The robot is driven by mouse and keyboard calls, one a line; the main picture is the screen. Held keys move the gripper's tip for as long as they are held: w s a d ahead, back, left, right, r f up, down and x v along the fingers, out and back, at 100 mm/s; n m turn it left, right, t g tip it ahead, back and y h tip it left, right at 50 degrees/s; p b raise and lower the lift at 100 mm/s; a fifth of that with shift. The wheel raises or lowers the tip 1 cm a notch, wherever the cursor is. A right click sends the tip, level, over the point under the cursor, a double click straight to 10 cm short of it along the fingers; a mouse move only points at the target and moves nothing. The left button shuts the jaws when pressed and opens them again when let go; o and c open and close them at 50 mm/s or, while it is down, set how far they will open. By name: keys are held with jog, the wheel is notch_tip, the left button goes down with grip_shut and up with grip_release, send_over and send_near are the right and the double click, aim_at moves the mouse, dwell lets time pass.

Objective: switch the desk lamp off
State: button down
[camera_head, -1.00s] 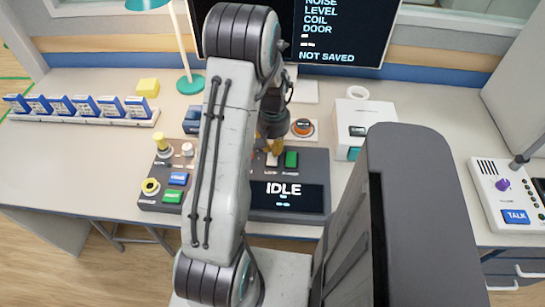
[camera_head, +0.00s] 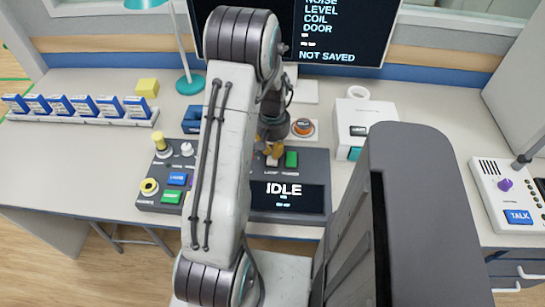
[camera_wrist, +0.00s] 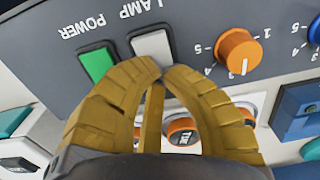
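The desk lamp has a teal shade (camera_head: 146,4) at the top edge and a teal round base (camera_head: 190,84) on the desk. A grey console holds a white rocker switch (camera_wrist: 152,45) labelled LAMP, beside a green POWER switch (camera_wrist: 96,63). In the head view the white switch (camera_head: 272,161) shows left of the green one (camera_head: 291,159). My yellow gripper (camera_wrist: 154,68) has its fingertips together just at the near edge of the LAMP switch; I cannot tell if they touch it. In the head view the gripper (camera_head: 268,149) is partly hidden by my arm.
An orange knob (camera_wrist: 239,51) sits beside the LAMP switch. The console (camera_head: 319,164) has an IDLE display and several coloured buttons. A white box (camera_head: 364,113) stands right of it, and a monitor (camera_head: 345,35) is behind. A talk panel (camera_head: 497,176) lies far right.

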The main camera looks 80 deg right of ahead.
jog(key=shift+r+p, duration=2.5)
jog(key=shift+r, duration=1.05)
